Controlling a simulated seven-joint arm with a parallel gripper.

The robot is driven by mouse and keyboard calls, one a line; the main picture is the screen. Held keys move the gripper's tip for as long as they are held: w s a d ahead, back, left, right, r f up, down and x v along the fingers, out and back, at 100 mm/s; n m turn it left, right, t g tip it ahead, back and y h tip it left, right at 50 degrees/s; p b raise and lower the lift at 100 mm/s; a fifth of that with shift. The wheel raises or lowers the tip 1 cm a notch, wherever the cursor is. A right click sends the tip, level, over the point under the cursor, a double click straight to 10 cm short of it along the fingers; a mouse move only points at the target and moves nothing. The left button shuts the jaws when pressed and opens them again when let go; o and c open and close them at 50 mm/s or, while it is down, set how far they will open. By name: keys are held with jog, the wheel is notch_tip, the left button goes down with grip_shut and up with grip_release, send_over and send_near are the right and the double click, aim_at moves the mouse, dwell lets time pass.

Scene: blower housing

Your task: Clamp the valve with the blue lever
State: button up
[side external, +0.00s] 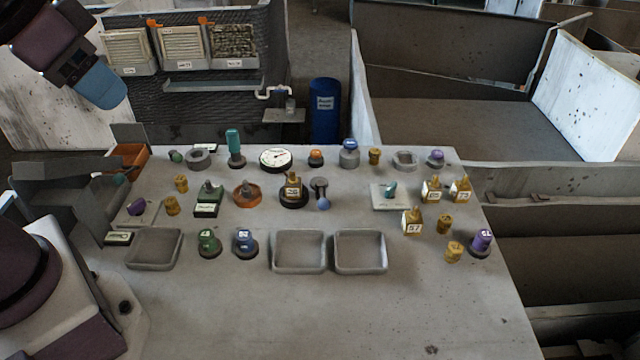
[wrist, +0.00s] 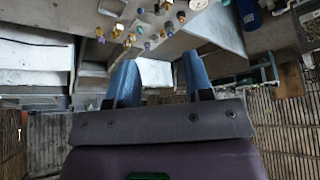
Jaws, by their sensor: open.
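A small dark grey fitting (side external: 319,184) with a short stem ending in a blue knob (side external: 323,204) sits mid-table in the side view; it looks like the valve with the blue lever, though its details are small. A taller upright teal handle (side external: 233,141) stands on a dark base at the back left. My gripper (side external: 99,90) is high at the upper left, well away from the table parts. In the wrist view, the blue fingers of my gripper (wrist: 160,82) are spread apart with nothing between them. The valve is too small to pick out there.
A round white gauge (side external: 276,158), a labelled brass part (side external: 292,188) and an orange-brown round part (side external: 247,194) stand near the valve. Grey trays (side external: 153,249) (side external: 299,251) (side external: 360,252) lie in front. The table's front is clear. A blue barrel (side external: 325,110) stands behind.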

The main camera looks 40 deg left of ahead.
notch_tip(320, 180, down, 2)
jog(key=w+f+g, duration=0.1)
jog(key=w+g, duration=0.1)
jog(key=n+g+h, duration=0.1)
jog(key=n+g, duration=0.1)
jog(key=n, duration=0.9)
send_near(322, 199)
jog(key=f, duration=0.3)
jog(key=w+f, duration=0.1)
jog(key=f, duration=0.2)
jog(key=d+f, duration=0.1)
jog(key=f, duration=0.3)
jog(key=shift+w+f, duration=0.15)
jog(key=shift+w, duration=0.05)
grip_shut()
